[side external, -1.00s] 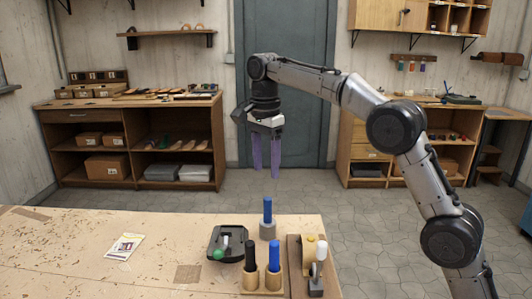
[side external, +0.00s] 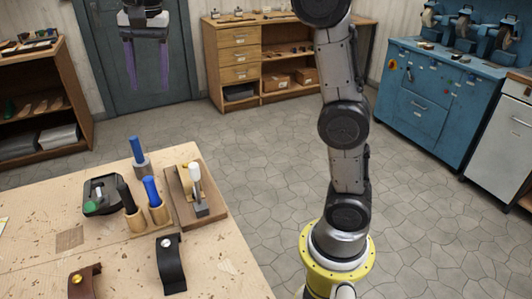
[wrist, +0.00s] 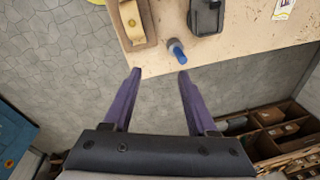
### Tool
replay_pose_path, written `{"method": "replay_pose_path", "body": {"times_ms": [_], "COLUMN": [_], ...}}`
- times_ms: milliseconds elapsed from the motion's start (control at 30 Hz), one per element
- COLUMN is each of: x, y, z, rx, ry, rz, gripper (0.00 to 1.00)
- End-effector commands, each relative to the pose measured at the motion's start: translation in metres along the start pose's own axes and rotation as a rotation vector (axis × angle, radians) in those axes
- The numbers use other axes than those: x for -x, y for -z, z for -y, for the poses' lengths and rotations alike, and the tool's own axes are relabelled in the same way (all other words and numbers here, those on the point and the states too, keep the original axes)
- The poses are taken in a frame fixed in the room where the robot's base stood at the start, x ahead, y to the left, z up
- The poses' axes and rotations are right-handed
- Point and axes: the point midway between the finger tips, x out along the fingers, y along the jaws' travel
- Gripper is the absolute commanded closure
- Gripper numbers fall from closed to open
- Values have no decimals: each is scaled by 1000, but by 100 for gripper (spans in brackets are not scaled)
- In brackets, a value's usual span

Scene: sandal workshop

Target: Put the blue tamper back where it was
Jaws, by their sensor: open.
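A blue-handled tool with a grey cylindrical base (side external: 138,155) stands upright on the workbench (side external: 235,270) near its far edge. It also shows in the wrist view (wrist: 177,52), ahead of the fingertips. A second blue handle (side external: 152,190) stands in a wooden holder (side external: 159,214) beside a black handle (side external: 126,198). I cannot tell for certain which blue one is the tamper. My gripper (side external: 146,85) is open and empty, with purple fingers pointing down. It hangs high beyond the bench's far edge, apart from both. It also shows in the wrist view (wrist: 159,75).
A black tray (side external: 90,208) with a green-ended tool lies left of the holder. A wooden jig (side external: 215,214) with a white-handled clamp stands right. Two straps, black (side external: 172,272) and brown (side external: 80,287), are in front. A packet (wrist: 284,9) lies on the bench.

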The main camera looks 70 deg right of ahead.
Motion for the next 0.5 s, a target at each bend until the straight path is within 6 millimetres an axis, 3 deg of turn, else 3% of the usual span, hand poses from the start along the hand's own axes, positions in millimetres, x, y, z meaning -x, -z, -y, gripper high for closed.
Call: {"method": "replay_pose_path", "body": {"times_ms": [33,233,500], "x": [4,-3,-49], "y": [-9,-43,-92], "z": [-19,-87,-180], "rx": [72,388,799], "ry": [22,102,174], "rz": [-11,-74,-197], "gripper": [42,42,42]}}
